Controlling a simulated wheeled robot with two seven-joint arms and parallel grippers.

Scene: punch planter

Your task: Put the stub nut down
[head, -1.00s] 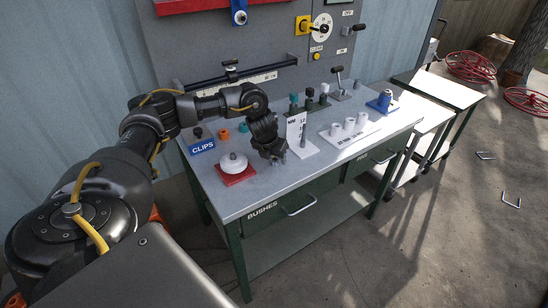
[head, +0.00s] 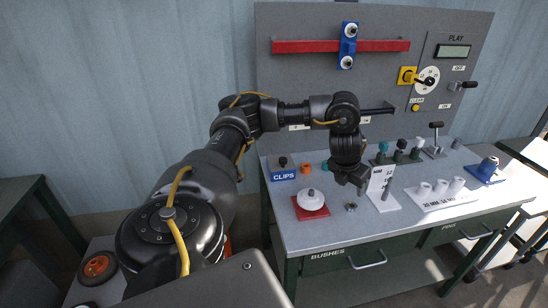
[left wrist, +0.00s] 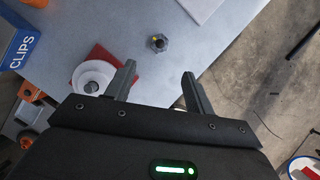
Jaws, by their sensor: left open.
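The stub nut (head: 351,207), a small grey metal nut, lies on the grey bench top, right of the white round part on the red square plate. My left gripper (head: 352,183) points down above the bench, a little above the nut. In the left wrist view its two fingers (left wrist: 160,72) are spread with nothing between them. My right gripper is out of view.
The red plate (head: 298,211) with the white part and the blue CLIPS box (head: 284,174) stand to the left. A white upright card (head: 376,184) stands close right of my gripper. White cylinders on a plate (head: 450,201) are farther right. The bench's front edge is near.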

